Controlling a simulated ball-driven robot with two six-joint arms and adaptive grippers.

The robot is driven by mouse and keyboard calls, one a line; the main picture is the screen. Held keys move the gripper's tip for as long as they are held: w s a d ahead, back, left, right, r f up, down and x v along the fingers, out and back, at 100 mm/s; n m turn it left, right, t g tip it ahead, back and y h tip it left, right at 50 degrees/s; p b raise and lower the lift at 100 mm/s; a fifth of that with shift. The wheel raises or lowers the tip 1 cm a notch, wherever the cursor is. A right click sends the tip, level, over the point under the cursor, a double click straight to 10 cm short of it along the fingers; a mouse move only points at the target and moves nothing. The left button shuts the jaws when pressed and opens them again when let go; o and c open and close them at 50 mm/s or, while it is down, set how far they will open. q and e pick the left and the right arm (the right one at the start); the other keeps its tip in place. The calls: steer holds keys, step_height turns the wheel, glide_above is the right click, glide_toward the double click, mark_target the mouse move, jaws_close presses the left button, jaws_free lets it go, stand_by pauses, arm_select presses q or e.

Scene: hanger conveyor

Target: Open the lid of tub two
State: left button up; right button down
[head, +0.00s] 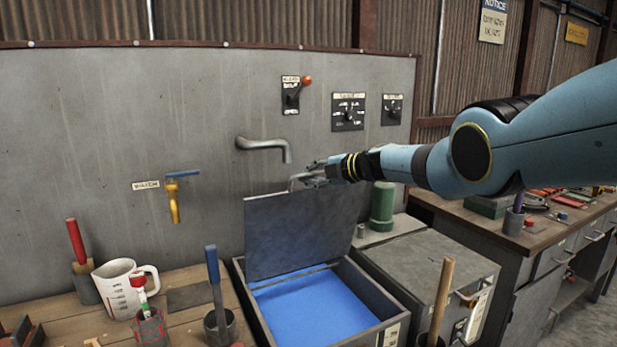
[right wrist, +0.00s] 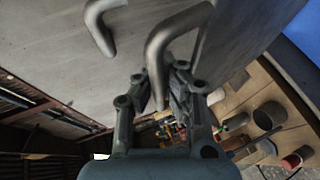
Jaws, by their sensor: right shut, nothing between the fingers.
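An open tub (head: 368,302) with a bright blue inside stands at the front middle in the head view. Its grey lid (head: 300,232) is raised nearly upright at the back of the tub. A bent metal handle (head: 297,180) shows at the lid's top edge. My right gripper (head: 316,171) is shut beside this handle; in the right wrist view the handle (right wrist: 172,30) reaches down close to the fingertips (right wrist: 160,78). I cannot tell whether they touch. A second tub (head: 430,268) to the right has its lid down. The tub labels are unreadable. My left gripper is not in view.
A metal spout (head: 265,146) sticks out of the wall just left of my right gripper. A green cylinder (head: 382,208) stands behind the tubs. A white jug (head: 118,285) and handled tools in cups crowd the bench at left.

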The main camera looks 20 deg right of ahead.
steer(key=c, duration=2)
jaws_free()
steer(key=shift+w+r, duration=0.15)
steer(key=shift+r, duration=0.3)
steer(key=shift+c, duration=0.2)
steer(key=shift+o, duration=1)
steer(key=shift+d, duration=0.1)
steer(key=o, duration=0.5)
steer(key=shift+s, duration=0.25)
steer(key=shift+c, duration=0.2)
steer(key=shift+f, duration=0.25)
steer(key=shift+v, duration=0.85)
steer(key=v, duration=1)
steer(key=shift+s, duration=0.15)
steer(key=shift+r, duration=0.1)
